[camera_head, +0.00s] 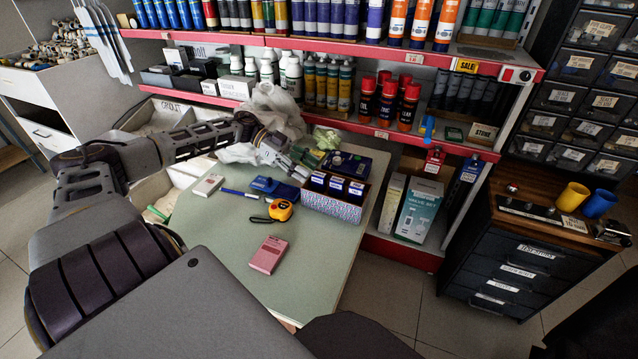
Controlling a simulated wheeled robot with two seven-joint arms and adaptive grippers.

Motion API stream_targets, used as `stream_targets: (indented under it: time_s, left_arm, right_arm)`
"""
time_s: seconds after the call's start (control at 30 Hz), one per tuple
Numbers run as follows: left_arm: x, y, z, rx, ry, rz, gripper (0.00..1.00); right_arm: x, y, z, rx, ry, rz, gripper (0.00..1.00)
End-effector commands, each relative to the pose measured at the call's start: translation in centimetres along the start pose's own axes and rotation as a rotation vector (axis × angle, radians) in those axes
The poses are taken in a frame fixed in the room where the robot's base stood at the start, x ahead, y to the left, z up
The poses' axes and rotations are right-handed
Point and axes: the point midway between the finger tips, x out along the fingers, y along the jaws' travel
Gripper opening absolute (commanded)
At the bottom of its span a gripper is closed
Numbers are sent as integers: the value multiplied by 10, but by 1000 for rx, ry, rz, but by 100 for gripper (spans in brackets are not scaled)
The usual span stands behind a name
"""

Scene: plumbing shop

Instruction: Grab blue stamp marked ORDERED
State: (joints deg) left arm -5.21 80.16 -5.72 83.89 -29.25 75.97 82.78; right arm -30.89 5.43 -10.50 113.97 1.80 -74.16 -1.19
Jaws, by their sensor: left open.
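A patterned blue-and-white box (331,206) stands at the back right of the green tabletop. Several small blue items with white labels (336,183) stand in it; they look like stamps, but their labels are too small to read, so I cannot tell which one says ORDERED. My left gripper (298,171) reaches in from the left, just behind and left of the box. It is open, and nothing shows held in it. Its fingertips are small and partly lost against the things behind. My right gripper is not in view.
On the green table (222,255) lie a pink calculator-like device (267,255), an orange tape measure (280,210), a blue pen (239,193), a blue pad (272,186) and a white box (208,185). Crumpled plastic lies behind the gripper. Red-edged shelves (390,135) rise behind.

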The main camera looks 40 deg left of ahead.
Motion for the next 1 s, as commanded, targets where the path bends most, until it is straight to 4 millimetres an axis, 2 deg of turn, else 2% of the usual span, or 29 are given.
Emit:
stream_targets:
  time_s: [0.37,0.6,0.8,1.0]
  left_arm:
    - [2,0,-1,0,0,0,47]
    - [21,2,-4,1,0,1,47]
    - [42,3,-7,1,1,0,47]
    - [52,3,-8,0,-1,0,47]
  right_arm:
    - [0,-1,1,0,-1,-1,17]
    - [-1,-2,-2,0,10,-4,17]
    - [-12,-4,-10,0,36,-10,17]
    - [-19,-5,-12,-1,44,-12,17]
